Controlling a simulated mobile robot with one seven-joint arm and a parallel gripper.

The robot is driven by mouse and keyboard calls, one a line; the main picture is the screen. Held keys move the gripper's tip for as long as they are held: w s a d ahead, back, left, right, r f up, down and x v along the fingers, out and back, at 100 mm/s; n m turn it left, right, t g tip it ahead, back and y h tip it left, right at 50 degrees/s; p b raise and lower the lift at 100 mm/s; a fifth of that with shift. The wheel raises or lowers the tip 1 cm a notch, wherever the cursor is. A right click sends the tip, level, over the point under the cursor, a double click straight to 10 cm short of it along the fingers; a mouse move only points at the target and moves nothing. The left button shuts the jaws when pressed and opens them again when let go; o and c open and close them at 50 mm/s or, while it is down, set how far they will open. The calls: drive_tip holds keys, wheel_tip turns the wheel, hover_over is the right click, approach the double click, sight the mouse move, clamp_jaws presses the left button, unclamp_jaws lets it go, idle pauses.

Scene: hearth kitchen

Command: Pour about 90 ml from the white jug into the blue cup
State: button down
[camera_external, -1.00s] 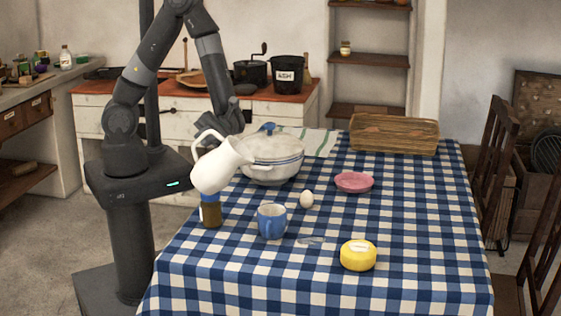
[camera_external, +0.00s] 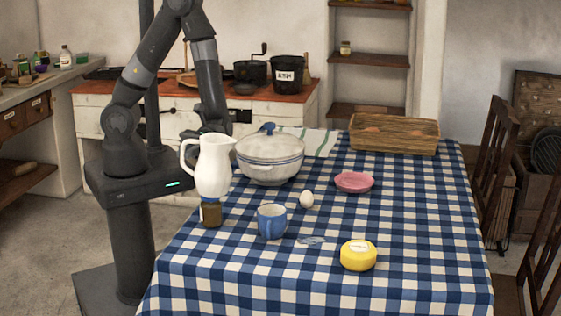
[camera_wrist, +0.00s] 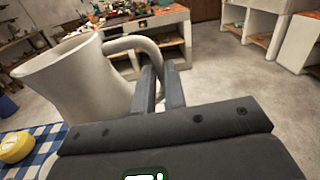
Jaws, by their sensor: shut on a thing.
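The white jug (camera_external: 214,166) is upright in the external view, at the left edge of the table, and seems to be off the cloth behind a brown jar. In the wrist view the jug (camera_wrist: 82,82) fills the left side, its handle running to my gripper (camera_wrist: 160,90). My gripper is shut on the jug's handle; in the external view its fingers are mostly hidden behind the jug. The blue cup (camera_external: 271,222) stands upright on the table, to the right of and nearer than the jug. What the cup holds cannot be made out.
A brown jar with a blue lid (camera_external: 211,213) stands below the jug. The table's right side is clear.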

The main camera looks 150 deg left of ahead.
drive_tip(key=shift+s+d+f+m, duration=0.15)
drive_tip(key=shift+f+m, duration=0.4)
drive_tip(key=shift+m, duration=0.05)
idle(1.8)
